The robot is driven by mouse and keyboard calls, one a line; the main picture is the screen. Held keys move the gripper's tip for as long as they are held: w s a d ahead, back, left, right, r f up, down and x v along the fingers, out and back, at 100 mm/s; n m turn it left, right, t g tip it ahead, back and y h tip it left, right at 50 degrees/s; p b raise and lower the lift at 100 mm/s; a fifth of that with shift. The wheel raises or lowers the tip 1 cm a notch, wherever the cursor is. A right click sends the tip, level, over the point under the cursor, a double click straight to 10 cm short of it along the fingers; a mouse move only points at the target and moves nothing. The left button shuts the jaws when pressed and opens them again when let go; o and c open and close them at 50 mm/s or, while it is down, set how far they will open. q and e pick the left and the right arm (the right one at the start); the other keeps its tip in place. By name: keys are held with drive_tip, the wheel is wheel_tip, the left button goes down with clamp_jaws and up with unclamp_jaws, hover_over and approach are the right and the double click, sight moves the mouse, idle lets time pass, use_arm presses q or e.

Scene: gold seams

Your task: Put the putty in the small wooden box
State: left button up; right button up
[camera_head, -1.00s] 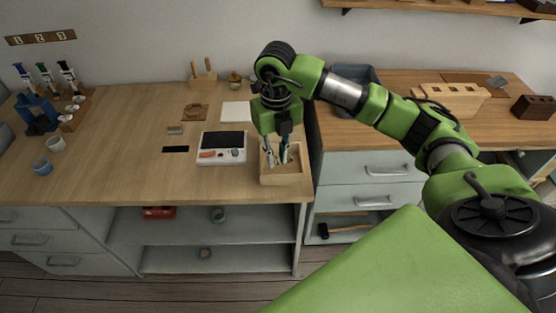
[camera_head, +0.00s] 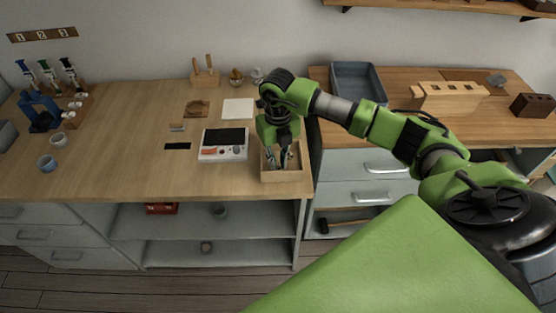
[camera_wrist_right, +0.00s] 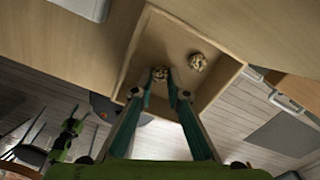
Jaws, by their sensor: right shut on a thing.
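The small wooden box (camera_head: 285,176) stands open near the front right corner of the left worktop; its inside also shows in the right wrist view (camera_wrist_right: 153,45). My right gripper (camera_head: 280,163) points down into it. In the right wrist view its fingertips (camera_wrist_right: 163,84) are shut on a lumpy beige piece of putty (camera_wrist_right: 160,72), partly hidden by the fingers, at or just above the box floor. A second similar lump (camera_wrist_right: 197,62) lies apart in the box. My left gripper is not in view.
A white scale-like device (camera_head: 223,152) stands just left of the box. A white sheet (camera_head: 238,107) and a wooden holder (camera_head: 205,79) lie behind. A blue-grey tray (camera_head: 357,82) sits on the right worktop. The left worktop's middle is mostly clear.

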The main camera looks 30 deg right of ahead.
sight(278, 164)
drive_tip(key=o, duration=0.7)
drive_tip(key=shift+f, duration=0.1)
wheel_tip(278, 164, up, 12)
drive_tip(key=shift+r+b, duration=0.2)
drive_tip(key=shift+b, duration=0.75)
